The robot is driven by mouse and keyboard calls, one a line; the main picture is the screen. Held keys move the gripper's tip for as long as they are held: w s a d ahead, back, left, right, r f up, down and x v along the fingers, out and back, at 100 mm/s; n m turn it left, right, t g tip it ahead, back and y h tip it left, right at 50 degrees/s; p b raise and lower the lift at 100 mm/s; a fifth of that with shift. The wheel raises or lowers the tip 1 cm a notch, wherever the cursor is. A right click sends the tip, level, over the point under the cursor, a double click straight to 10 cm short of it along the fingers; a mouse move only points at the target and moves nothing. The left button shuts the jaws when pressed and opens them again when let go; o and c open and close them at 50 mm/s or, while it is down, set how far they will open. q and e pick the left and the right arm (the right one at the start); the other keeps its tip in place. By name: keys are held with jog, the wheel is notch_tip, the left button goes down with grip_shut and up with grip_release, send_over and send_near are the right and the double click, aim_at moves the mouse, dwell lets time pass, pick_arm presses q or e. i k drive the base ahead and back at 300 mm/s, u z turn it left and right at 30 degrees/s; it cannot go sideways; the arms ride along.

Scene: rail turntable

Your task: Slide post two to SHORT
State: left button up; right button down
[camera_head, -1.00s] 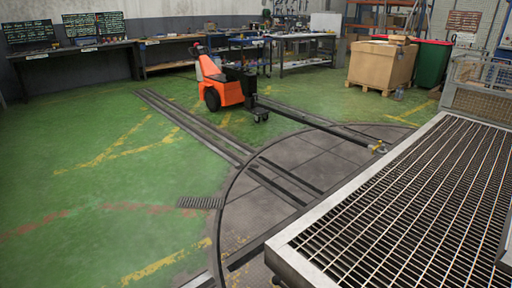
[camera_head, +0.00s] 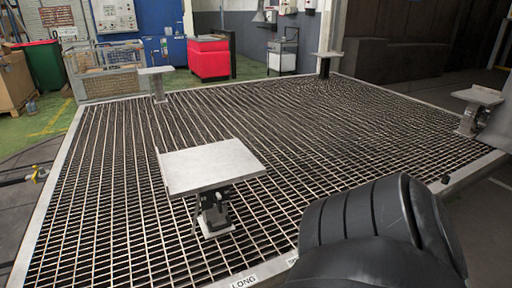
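Several metal posts with flat plates on top stand on a steel grating platform (camera_head: 170,262). The nearest post (camera_head: 212,168) has a wide, slightly tilted plate on a short stem with a small foot. A smaller post (camera_head: 156,74) stands at the back left, another (camera_head: 326,58) at the back right corner, and another (camera_head: 478,96) at the right edge. I see no number on any post, so I cannot tell which is post two. A white label reading LONG (camera_head: 243,282) is on the near edge. Another label beside it is mostly hidden by a dark arm part. Neither gripper shows.
A dark rounded arm part covers the platform's near right edge. Behind the platform are a wire cage (camera_head: 106,73), a red box (camera_head: 208,58), a blue cabinet (camera_head: 150,30) and a small trolley (camera_head: 283,55). The grating between the posts is clear.

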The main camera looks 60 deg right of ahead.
aim_at(212, 223)
jog(key=z, duration=2.1)
jog(key=k, duration=0.5)
jog(key=z, duration=0.8)
jog(key=k, duration=0.6)
jog(key=z, duration=0.15)
jog(key=i, duration=1.8)
jog(key=u, duration=1.9)
jog(key=i, duration=0.65)
jog(key=u, duration=0.7)
